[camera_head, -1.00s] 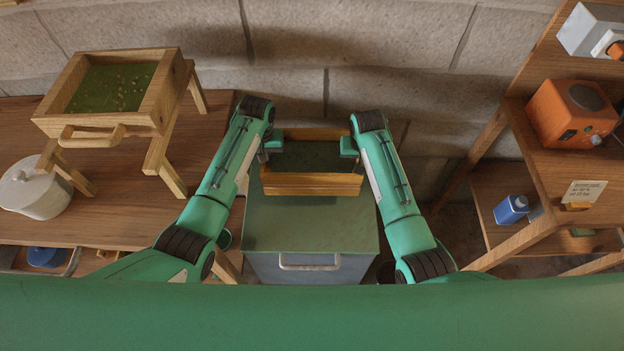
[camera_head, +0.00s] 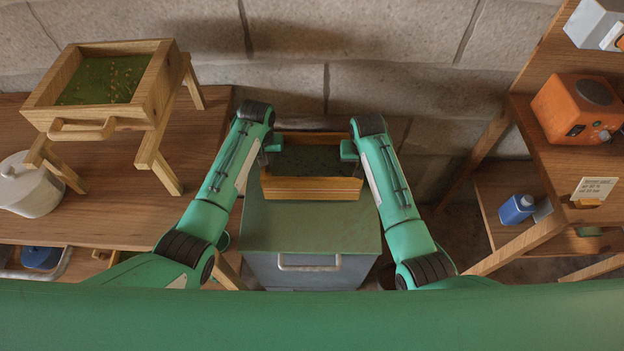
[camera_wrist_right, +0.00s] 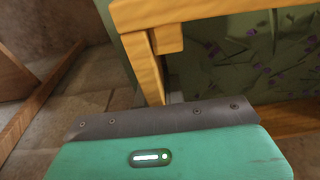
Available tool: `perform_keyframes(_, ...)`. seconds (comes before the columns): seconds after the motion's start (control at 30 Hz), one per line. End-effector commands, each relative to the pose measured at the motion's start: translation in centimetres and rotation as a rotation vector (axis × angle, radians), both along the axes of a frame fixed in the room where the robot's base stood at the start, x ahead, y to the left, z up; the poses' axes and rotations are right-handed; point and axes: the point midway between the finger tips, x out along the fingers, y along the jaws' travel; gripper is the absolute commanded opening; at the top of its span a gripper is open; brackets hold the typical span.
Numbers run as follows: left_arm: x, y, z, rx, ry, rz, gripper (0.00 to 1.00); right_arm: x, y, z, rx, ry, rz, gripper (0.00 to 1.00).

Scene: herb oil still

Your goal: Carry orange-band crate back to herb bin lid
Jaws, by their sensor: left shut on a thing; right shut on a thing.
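The crate (camera_head: 312,188) is a wooden box with orange-toned slat walls and dark green herbs inside. It is level over the back part of the green herb bin lid (camera_head: 310,226); I cannot tell whether it touches the lid. My left gripper (camera_head: 267,151) is shut on the crate's left end, and my right gripper (camera_head: 354,151) is shut on its right end. The fingertips are mostly hidden by the arms. In the right wrist view, the crate's wooden frame (camera_wrist_right: 205,10) and purple-flecked herbs show close beside my right gripper (camera_wrist_right: 175,97).
A wooden sieve stand (camera_head: 105,90) and a white pot (camera_head: 28,186) stand on the bench at left. Shelving at right holds an orange device (camera_head: 575,108) and a blue bottle (camera_head: 515,209). A stone wall is close behind the crate. The lid's front part is clear.

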Motion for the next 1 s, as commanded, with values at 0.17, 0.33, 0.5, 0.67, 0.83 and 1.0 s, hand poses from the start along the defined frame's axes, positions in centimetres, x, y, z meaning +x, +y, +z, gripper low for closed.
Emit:
perform_keyframes(0.17,0.1,0.0,-0.9,-0.001,-0.002,0.0,0.0,0.1,0.0,-0.9,0.001,-0.002,0.0,0.0)
perform_keyframes(0.33,0.0,0.0,-1.3,0.0,-0.001,0.0,0.17,0.0,0.0,-1.3,0.001,0.0,0.0,0.17)
perform_keyframes(0.5,0.0,0.0,-1.3,0.0,0.0,0.0,0.33,0.0,0.0,-1.3,0.0,0.0,0.0,0.33)
perform_keyframes(0.67,0.0,0.0,-1.3,0.0,0.0,0.0,0.33,0.0,0.0,-1.3,0.0,0.0,0.0,0.33)
perform_keyframes(0.83,0.0,0.0,-0.3,0.0,-0.001,0.0,0.33,0.0,0.0,-1.3,0.0,0.0,0.0,0.33)
perform_keyframes(1.0,0.1,0.0,2.9,-0.001,-0.005,0.0,0.33,0.0,0.0,-1.3,0.0,0.0,0.0,0.33)
